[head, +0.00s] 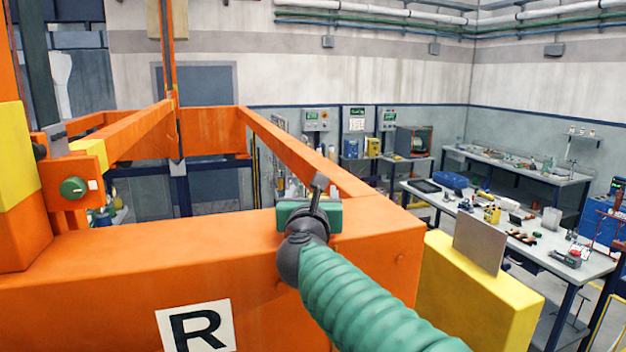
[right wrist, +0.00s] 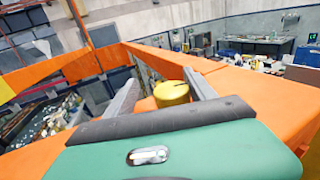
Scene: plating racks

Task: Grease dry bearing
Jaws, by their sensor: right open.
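My right gripper (head: 317,186) reaches over the front beam of the orange frame (head: 120,265), its green-sleeved arm coming from the lower right. In the right wrist view its two grey fingers (right wrist: 162,76) are spread apart. A gold-yellow cylinder with a domed top (right wrist: 172,93) stands between the fingers, close to the orange beam; I cannot tell whether a finger touches it. This cylinder is hidden behind the gripper in the head view. An orange bracket with a green round knob (head: 73,187) sits at the frame's left. I cannot tell which part is the dry bearing. My left gripper is not in view.
A white plate marked R (head: 195,327) is on the front beam. A yellow block (head: 475,295) with a grey plate (head: 480,245) stands right of the frame. A cluttered workbench (head: 405,200) is farther right. The frame's middle is open.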

